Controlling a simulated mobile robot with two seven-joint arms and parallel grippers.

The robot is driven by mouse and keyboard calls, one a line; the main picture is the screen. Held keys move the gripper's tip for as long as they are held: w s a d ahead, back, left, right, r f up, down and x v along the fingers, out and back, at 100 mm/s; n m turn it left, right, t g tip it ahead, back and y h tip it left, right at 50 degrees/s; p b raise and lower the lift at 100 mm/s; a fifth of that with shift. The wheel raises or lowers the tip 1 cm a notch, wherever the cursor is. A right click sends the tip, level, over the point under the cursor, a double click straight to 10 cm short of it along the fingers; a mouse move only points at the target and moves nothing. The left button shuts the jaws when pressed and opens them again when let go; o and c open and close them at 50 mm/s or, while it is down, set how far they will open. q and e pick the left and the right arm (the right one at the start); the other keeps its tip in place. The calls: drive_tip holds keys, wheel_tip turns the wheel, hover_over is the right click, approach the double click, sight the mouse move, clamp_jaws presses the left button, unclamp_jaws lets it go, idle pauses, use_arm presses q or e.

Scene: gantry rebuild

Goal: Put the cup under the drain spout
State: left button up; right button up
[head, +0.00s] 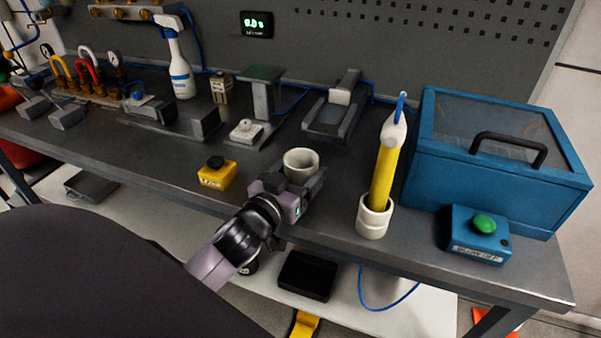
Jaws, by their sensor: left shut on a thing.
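A white cup (301,157) stands upright near the front edge of the grey bench, seen from above in the head view. My left gripper (294,181) comes from the front and is shut on the cup, with its fingers around the cup's lower part. The cup looks empty, but its bottom is hard to see. Whether it touches the bench is hidden by the gripper. I cannot pick out the drain spout with certainty. My right gripper is not in view.
A yellow tube (384,174) stands in a white holder (374,219) right of the cup. Further right are a blue lidded box (480,185) and a green-button box (477,247). A yellow button box (217,174) sits left, and a green-topped stand (262,92) behind.

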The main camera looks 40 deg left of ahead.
use_arm(q)
drive_tip(key=o, duration=1)
drive_tip(key=shift+f, duration=0.1)
drive_tip(key=shift+o, duration=0.2)
